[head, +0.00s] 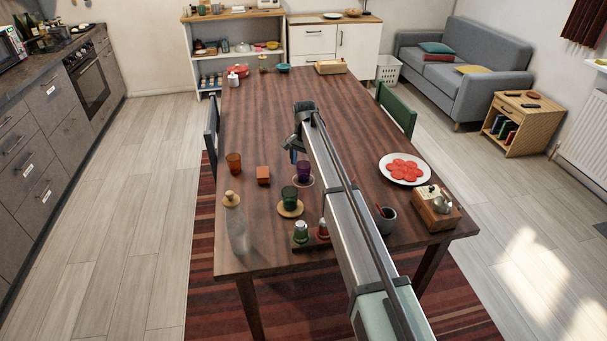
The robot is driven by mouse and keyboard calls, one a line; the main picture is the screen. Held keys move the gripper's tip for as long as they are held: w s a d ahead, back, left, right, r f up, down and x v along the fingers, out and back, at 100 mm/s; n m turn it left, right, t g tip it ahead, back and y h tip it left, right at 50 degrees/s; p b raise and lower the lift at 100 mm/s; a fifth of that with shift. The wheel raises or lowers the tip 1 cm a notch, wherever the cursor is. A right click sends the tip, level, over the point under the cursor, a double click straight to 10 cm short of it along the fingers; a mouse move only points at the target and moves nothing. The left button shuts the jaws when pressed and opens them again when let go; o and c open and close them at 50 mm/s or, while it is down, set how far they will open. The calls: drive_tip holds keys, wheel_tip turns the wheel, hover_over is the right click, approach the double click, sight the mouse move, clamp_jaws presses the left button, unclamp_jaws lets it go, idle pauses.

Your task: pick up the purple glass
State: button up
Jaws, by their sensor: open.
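The purple glass (303,171) stands upright on a light round coaster on the wooden table (255,110). My arm reaches over the table from the front, and its column-like link passes just right of the glass. My gripper (293,155) points down just behind and slightly left of the glass, small and dark in the picture. Its jaws are open, with nothing seen between them. I cannot tell its exact height above the table.
A plate of red slices (404,168), a grey mug (386,218) and a wooden box (436,208) stand right of my arm. The table's middle-left is clear.

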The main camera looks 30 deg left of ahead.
sight(303, 173)
drive_tip(key=shift+a+f, duration=0.2)
drive_tip(key=shift+f, duration=2.45)
drive_tip(key=shift+c, duration=0.4)
drive_tip(key=c, duration=1.1)
